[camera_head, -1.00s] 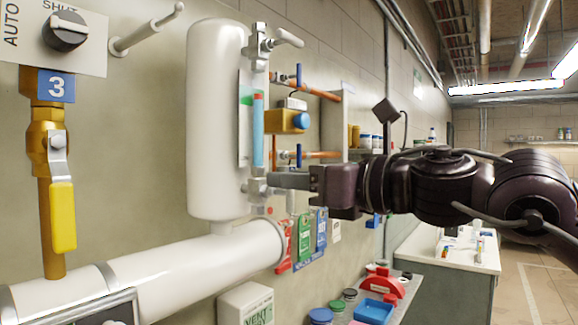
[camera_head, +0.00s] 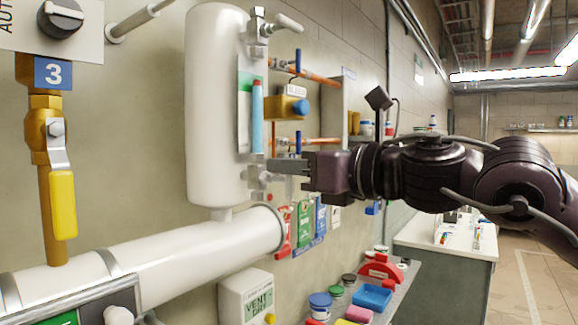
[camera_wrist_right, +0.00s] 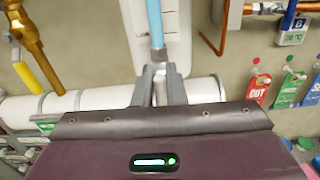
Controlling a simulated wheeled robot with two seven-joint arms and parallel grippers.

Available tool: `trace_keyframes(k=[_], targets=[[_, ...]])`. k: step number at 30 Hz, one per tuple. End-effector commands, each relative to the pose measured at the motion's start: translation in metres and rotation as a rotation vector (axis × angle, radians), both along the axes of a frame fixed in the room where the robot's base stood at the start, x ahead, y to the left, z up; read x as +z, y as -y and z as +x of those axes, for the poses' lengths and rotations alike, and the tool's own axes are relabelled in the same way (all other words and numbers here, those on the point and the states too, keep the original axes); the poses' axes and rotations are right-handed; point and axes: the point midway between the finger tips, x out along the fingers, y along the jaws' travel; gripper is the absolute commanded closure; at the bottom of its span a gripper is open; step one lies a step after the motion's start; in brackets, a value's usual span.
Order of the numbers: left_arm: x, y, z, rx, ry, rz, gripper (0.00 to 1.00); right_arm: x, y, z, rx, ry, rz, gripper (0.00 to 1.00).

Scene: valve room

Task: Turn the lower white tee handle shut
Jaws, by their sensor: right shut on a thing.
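The white tank (camera_head: 213,110) on the wall carries a sight glass with a blue column (camera_head: 257,115). The lower white tee handle (camera_head: 262,178) is at the foot of the sight glass, mostly hidden by my right gripper (camera_head: 272,166). That gripper reaches in from the right and is shut on the handle. The upper white tee handle (camera_head: 287,23) is free at the top of the sight glass. My left gripper is not in view.
A white horizontal pipe (camera_head: 180,250) runs below the tank. Red, green and blue tags (camera_head: 305,228) hang beside it. Copper pipes (camera_head: 320,142) are right of the sight glass. A yellow lever valve (camera_head: 62,205) is at left. A shelf with bins (camera_head: 372,297) is below my right arm.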

Motion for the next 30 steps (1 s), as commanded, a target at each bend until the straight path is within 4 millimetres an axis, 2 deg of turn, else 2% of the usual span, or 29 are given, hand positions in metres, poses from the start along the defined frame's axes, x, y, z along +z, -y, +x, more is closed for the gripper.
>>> trace_keyframes(k=[8,30], targets=[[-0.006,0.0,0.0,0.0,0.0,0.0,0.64,-0.001,0.002,0.003,0.0,-0.112,0.085,1.0],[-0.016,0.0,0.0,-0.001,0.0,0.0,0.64,-0.007,0.009,0.013,0.0,-0.671,0.491,1.0]])
